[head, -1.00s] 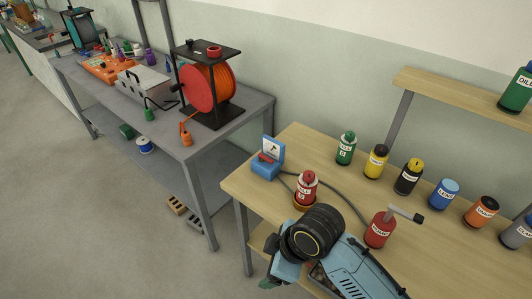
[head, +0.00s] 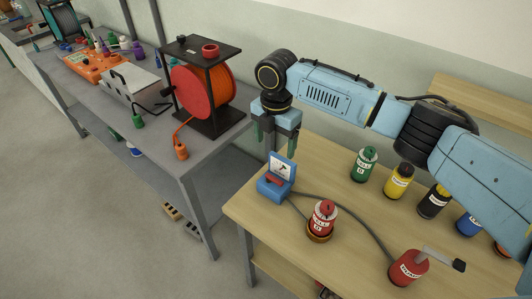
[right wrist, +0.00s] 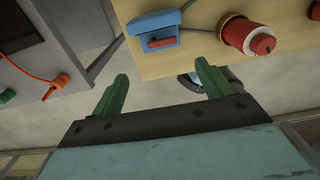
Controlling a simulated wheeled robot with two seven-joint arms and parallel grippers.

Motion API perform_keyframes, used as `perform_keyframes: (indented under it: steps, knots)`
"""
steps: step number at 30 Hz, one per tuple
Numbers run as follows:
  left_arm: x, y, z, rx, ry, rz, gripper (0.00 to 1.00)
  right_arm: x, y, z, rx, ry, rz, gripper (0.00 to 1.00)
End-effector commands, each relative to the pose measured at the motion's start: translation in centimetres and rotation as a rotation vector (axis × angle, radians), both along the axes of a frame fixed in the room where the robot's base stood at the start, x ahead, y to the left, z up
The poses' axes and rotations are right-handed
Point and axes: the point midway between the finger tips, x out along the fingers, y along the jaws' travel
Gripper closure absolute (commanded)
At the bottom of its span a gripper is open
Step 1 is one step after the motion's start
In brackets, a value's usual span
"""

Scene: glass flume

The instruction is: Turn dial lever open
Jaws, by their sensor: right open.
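A small blue box (head: 270,188) with a white dial face (head: 281,170) and a red lever (head: 275,181) stands at the left corner of the wooden table. The box also shows in the right wrist view (right wrist: 152,24), with its red lever (right wrist: 161,43) lying across the front. My right gripper (head: 276,142) is open and empty, pointing down, and appears just above and behind the dial box in the head view. In the right wrist view my open fingers (right wrist: 161,72) are apart from the box. My left gripper is not in view.
A red bottle on a ring base (head: 322,220) stands right of the box, joined by a cable (head: 350,215). A red canister (head: 407,268) with a side handle and several coloured bottles stand further right. A grey bench (head: 200,145) with an orange reel (head: 202,92) is left.

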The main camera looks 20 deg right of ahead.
Motion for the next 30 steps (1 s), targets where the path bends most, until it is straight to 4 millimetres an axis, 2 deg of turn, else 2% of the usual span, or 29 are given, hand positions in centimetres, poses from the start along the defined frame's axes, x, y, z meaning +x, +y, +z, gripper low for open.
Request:
perform_keyframes:
  steps: [1, 3, 5, 12, 14, 17, 24, 30]
  knots:
    - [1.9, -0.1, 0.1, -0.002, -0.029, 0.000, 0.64, 0.0, -0.1, 0.0, -0.002, 0.002, 0.002, 0.22]
    - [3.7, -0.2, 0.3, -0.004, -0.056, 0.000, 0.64, 0.1, -0.2, -0.3, -0.003, 0.004, 0.004, 0.22]
    - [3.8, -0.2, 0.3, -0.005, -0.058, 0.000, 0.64, 0.0, -0.2, -0.9, -0.004, 0.005, 0.004, 0.22]
    - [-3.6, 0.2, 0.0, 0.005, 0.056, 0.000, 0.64, -0.1, -0.1, -5.4, -0.003, 0.004, 0.003, 0.22]
    - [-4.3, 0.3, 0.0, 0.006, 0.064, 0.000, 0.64, -0.1, -0.1, -6.8, -0.003, 0.005, 0.003, 0.22]
    - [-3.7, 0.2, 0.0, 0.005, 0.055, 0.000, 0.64, -0.1, -0.1, -8.8, -0.003, 0.003, 0.002, 0.22]
    - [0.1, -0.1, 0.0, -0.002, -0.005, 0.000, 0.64, -0.1, -0.1, -12.3, -0.002, 0.001, 0.003, 0.22]
    - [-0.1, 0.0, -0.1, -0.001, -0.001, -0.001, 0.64, -0.1, -0.1, -13.2, -0.001, -0.001, 0.003, 0.22]
